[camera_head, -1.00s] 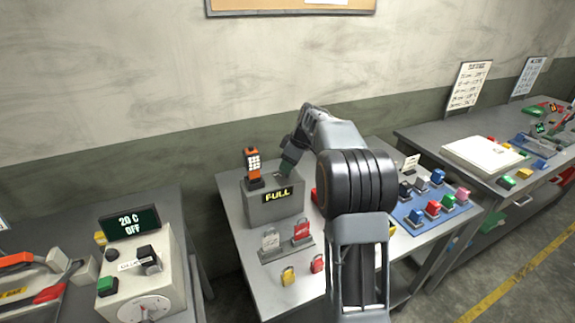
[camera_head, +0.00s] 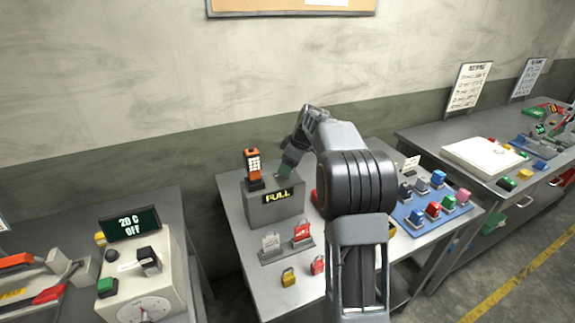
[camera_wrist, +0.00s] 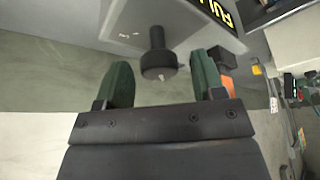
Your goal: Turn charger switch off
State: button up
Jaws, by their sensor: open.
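The charger (camera_head: 272,212) is a grey box on the middle table with a lit yellow "FULL" display (camera_head: 277,196). An orange handheld device (camera_head: 252,164) stands upright in a dark cradle on its left top. My gripper (camera_head: 287,168) is at the charger's back right top. In the wrist view a black round knob-like switch (camera_wrist: 158,62) sticks out from the grey surface. The green fingers of my gripper (camera_wrist: 163,84) are open on either side of it, with visible gaps. In the head view my gripper hides the switch.
Small tag stands (camera_head: 287,246) and padlocks (camera_head: 289,277) lie in front of the charger. A blue tray (camera_head: 407,222) of coloured blocks is to the right of my arm. A white unit with a dial (camera_head: 145,290) stands on the left table. The wall is close behind.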

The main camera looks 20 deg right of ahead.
jog(key=v, duration=1.3)
jog(key=shift+r, duration=0.35)
jog(key=shift+s+d, duration=0.1)
jog(key=shift+d, duration=0.05)
jog(key=s+a+f+m+h, duration=0.15)
jog(key=s+f+m, duration=0.25)
jog(key=f+m, duration=0.4)
jog(key=s+a+f+h, duration=0.1)
jog(key=s+a+f, duration=0.2)
jog(key=s+a, duration=0.4)
jog(key=s+a+f+m+t, duration=0.1)
jog(key=s+a+f, duration=0.2)
jog(key=s+a, duration=0.4)
jog(key=shift+s+h, duration=0.35)
jog(key=shift+s, duration=2.5)
